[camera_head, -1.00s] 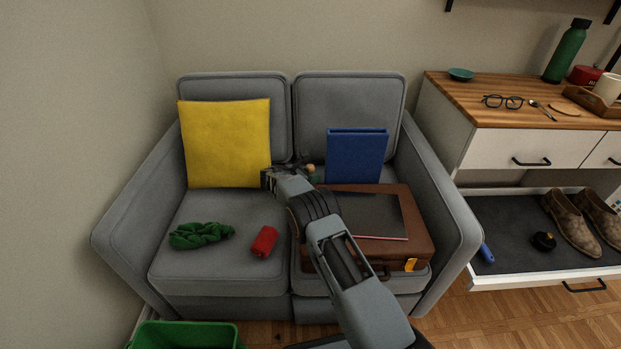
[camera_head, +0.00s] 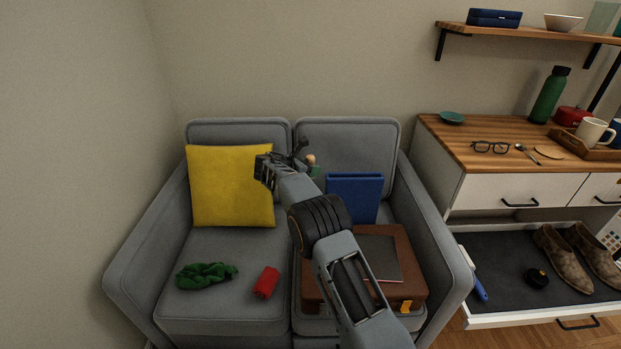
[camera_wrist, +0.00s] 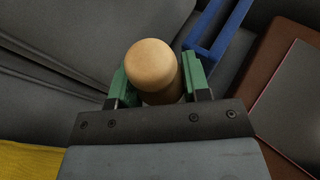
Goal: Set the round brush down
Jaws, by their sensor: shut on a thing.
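My gripper (camera_head: 313,170) is raised in front of the grey sofa's backrest, between the yellow cushion and the blue book in the head view. It is shut on the round brush, whose tan wooden end (camera_head: 311,159) shows just above the green fingers. In the wrist view the rounded wooden end of the brush (camera_wrist: 151,66) sits between the two green finger pads of my gripper (camera_wrist: 158,85). The rest of the brush is hidden below that end and behind the gripper, so I cannot see its bristles.
The sofa (camera_head: 235,248) holds a yellow cushion (camera_head: 230,187), blue book (camera_head: 353,199), green cloth (camera_head: 205,275), red roll (camera_head: 266,282) and brown case (camera_head: 411,262) with a dark flat item (camera_head: 381,258). An open drawer (camera_head: 507,258) and wooden-topped cabinet (camera_head: 470,136) stand right.

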